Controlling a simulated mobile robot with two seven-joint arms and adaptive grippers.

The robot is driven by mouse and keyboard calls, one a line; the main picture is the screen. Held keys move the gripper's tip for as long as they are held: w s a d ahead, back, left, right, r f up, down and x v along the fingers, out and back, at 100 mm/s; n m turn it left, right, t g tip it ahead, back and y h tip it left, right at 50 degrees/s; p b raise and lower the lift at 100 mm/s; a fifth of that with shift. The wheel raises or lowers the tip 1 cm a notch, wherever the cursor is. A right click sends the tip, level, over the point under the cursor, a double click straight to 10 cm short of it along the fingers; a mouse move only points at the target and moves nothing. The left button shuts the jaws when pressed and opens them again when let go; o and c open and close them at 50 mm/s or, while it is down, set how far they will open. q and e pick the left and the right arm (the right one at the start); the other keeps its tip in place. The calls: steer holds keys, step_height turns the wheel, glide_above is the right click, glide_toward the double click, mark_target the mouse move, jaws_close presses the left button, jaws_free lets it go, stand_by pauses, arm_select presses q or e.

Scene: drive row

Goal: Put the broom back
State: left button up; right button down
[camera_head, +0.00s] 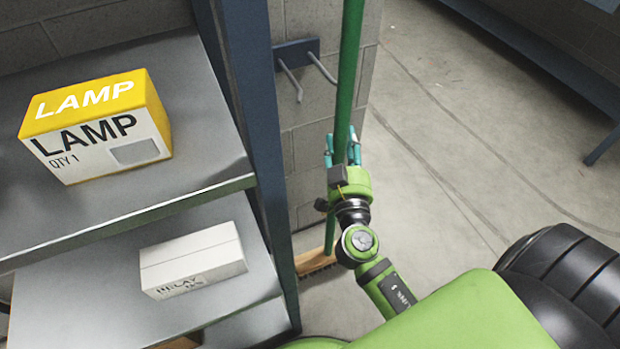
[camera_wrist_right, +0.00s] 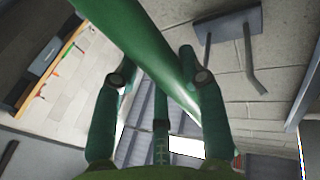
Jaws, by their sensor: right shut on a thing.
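The broom has a green pole (camera_head: 349,62) that stands nearly upright in the head view, with its brush (camera_head: 315,262) low down by the wall. My right gripper (camera_head: 343,150) is shut on the green pole. In the right wrist view the pole (camera_wrist_right: 150,50) runs between the teal fingers of my right gripper (camera_wrist_right: 155,78). A wall hook with two prongs (camera_head: 302,72) is on the block wall, just left of the pole and apart from it. The hook also shows in the right wrist view (camera_wrist_right: 236,32). My left gripper is out of view.
A metal shelf unit (camera_head: 215,198) with a blue post (camera_head: 250,110) stands left of the hook. It holds a yellow and white lamp box (camera_head: 95,125) and a white box (camera_head: 192,260). Open concrete floor (camera_head: 460,130) lies to the right, with a blue bench (camera_head: 540,50) beyond.

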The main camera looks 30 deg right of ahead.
arm_select(q)
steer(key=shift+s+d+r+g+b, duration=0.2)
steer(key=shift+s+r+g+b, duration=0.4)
steer(key=shift+b, duration=0.5)
arm_select(e)
steer(key=w+a+f, duration=0.2)
steer(key=w+f, duration=0.7)
steer(key=shift+w+f, duration=0.15)
steer(key=shift+w, duration=0.05)
steer(key=shift+f, duration=0.1)
steer(key=c, duration=0.7)
jaws_free()
steer(key=shift+f, duration=0.15)
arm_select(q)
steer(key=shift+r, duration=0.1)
arm_select(e)
steer(key=shift+s, duration=0.1)
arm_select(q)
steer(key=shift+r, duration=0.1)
